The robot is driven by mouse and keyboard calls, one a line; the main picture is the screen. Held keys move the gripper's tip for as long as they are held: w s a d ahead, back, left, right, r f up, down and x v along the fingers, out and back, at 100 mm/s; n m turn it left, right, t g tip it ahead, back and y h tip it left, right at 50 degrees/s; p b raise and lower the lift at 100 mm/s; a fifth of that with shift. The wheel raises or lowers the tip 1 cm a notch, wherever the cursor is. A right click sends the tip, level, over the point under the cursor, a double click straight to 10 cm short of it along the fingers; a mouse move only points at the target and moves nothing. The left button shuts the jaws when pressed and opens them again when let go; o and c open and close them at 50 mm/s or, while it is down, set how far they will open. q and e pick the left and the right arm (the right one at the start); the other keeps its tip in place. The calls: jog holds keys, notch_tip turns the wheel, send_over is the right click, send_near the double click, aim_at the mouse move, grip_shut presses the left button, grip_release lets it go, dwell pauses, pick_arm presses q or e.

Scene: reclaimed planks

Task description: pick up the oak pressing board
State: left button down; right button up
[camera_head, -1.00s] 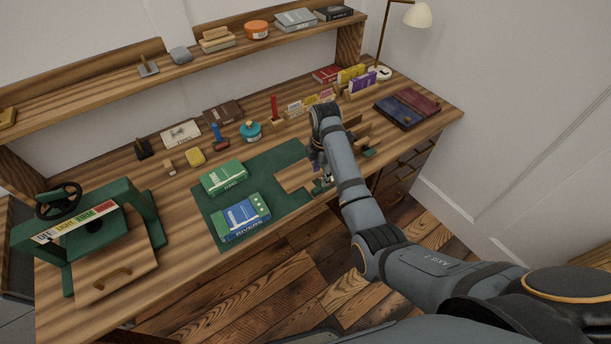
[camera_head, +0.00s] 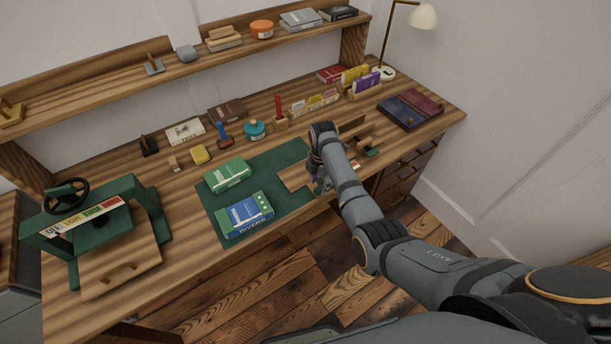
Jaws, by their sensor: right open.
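The oak pressing board (camera_head: 296,177) looks to be the flat, pale wooden board lying on the right part of the green mat, near the desk's front edge. My right gripper (camera_head: 321,188) is open at the board's right end. My wrist and forearm hide that end, so I cannot tell whether the fingers touch the board or surround it. My left gripper is not in view.
A green book (camera_head: 227,174) and a blue book (camera_head: 245,214) lie left of the board on the green mat (camera_head: 212,213). A green press (camera_head: 110,215) stands at the left. Small wooden pieces (camera_head: 362,143) lie right of my wrist.

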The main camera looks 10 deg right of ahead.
notch_tip(320, 180, down, 2)
grip_shut()
dwell(0.4)
jog(key=shift+r, duration=0.15)
